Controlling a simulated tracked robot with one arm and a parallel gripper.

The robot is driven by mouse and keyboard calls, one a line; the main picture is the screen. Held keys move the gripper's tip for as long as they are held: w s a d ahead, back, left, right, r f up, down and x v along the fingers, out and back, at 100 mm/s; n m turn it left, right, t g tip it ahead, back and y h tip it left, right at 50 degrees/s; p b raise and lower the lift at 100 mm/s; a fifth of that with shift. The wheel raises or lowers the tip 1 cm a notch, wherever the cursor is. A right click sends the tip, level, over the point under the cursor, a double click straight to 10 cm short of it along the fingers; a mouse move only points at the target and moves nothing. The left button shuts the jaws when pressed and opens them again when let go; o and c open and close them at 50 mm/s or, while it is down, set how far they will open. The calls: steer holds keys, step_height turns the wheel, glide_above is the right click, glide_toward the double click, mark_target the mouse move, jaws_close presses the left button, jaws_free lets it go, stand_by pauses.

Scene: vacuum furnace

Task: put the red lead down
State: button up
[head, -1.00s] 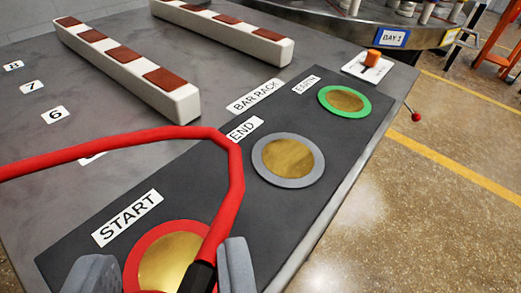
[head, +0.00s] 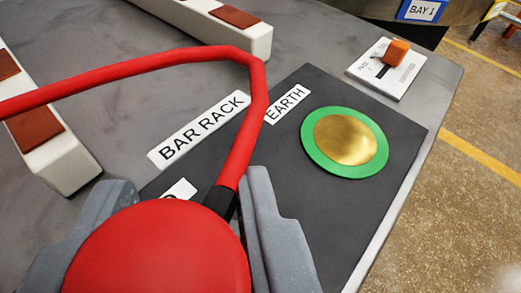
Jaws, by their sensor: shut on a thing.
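The red lead (head: 252,125) is a thick red cable that loops from the left edge and runs down through a black collar (head: 220,201). Its large round red end (head: 160,250) fills the space between the jaws. My gripper (head: 188,192) is shut on the lead, with a grey finger on each side. The lead appears held above a dark panel (head: 315,215). The green-ringed brass pad (head: 345,142) by the EARTH label (head: 286,118) is bare, up and to the right of my gripper. Whatever lies directly below the red end is hidden.
White bars with brown-red blocks (head: 60,165) lie at the left and top. A BAR RACK label (head: 198,130) is on the grey table (head: 130,75). A white plate with an orange block (head: 396,52) is at upper right. The table's right edge drops to the floor.

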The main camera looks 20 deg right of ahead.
mark_target(215, 247)
steer(key=shift+w+d+f, duration=0.1)
steer(key=shift+w+d, duration=0.4)
steer(key=shift+w, duration=0.1)
steer(key=shift+a+f+b, duration=0.1)
steer(key=shift+f+b, duration=0.25)
steer(key=shift+f, duration=1.35)
steer(key=shift+f, duration=0.1)
steer(key=o, duration=1.1)
steer(key=shift+s, duration=0.1)
steer(key=shift+b+v, duration=1.05)
steer(key=shift+v, duration=4.95)
